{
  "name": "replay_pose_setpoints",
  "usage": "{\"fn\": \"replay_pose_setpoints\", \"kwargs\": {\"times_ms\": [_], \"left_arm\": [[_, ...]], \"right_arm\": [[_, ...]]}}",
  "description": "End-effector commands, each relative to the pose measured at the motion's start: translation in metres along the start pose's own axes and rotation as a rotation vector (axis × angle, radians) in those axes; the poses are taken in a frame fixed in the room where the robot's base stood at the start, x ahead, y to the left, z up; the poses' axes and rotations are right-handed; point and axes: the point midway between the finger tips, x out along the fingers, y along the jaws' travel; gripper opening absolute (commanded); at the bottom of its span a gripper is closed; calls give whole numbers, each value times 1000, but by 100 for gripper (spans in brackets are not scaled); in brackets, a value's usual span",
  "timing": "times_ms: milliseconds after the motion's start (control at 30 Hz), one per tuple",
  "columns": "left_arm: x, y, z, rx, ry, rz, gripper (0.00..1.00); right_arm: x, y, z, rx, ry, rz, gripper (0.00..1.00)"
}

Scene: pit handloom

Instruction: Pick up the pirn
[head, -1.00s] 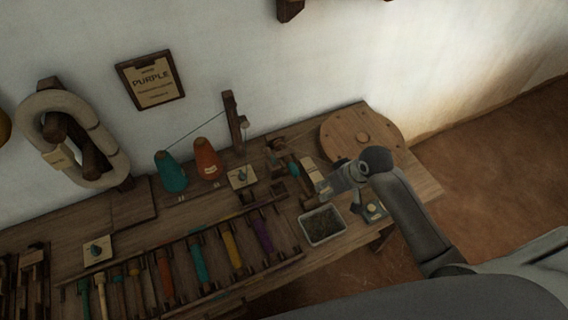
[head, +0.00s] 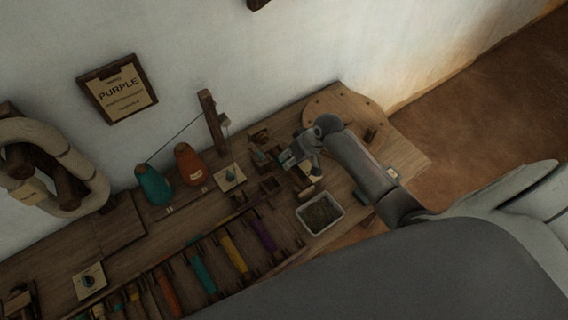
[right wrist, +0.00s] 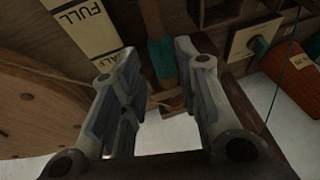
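A wooden pirn with teal yarn (right wrist: 161,62) shows in the right wrist view, between and beyond the fingertips. In the head view my right gripper (head: 291,158) covers that spot on the bench, beside a small wooden device. My right gripper (right wrist: 156,55) is open, with one finger on each side of the teal part. I cannot tell whether either finger touches it. My left gripper is not in view.
On the bench, a rack holds several coloured pirns, including a purple one (head: 262,235) and a yellow one (head: 233,254). Nearby are a grey tray (head: 318,234), a teal cone (head: 153,185), an orange cone (head: 189,165) and a wooden disc (head: 322,104). A "PURPLE" sign (head: 119,90) hangs on the wall.

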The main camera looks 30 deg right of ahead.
Motion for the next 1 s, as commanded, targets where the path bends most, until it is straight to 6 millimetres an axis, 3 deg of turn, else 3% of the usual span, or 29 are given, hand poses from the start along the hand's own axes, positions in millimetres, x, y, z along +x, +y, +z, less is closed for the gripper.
{"fn": "replay_pose_setpoints", "kwargs": {"times_ms": [100, 200, 400, 667, 867, 1000], "left_arm": [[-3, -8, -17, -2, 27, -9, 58], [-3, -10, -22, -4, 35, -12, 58], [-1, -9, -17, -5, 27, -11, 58], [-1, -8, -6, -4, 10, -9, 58], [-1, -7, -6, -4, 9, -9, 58], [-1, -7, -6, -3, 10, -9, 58]], "right_arm": [[15, -2, 2, 2, -3, -2, 30], [28, -2, 2, 1, -2, -2, 30], [43, -1, 2, 1, 0, 0, 30], [44, -1, 2, 0, 0, 1, 30], [44, -1, 2, 0, -1, 1, 5], [44, -1, 2, 0, 0, 1, 2]]}}
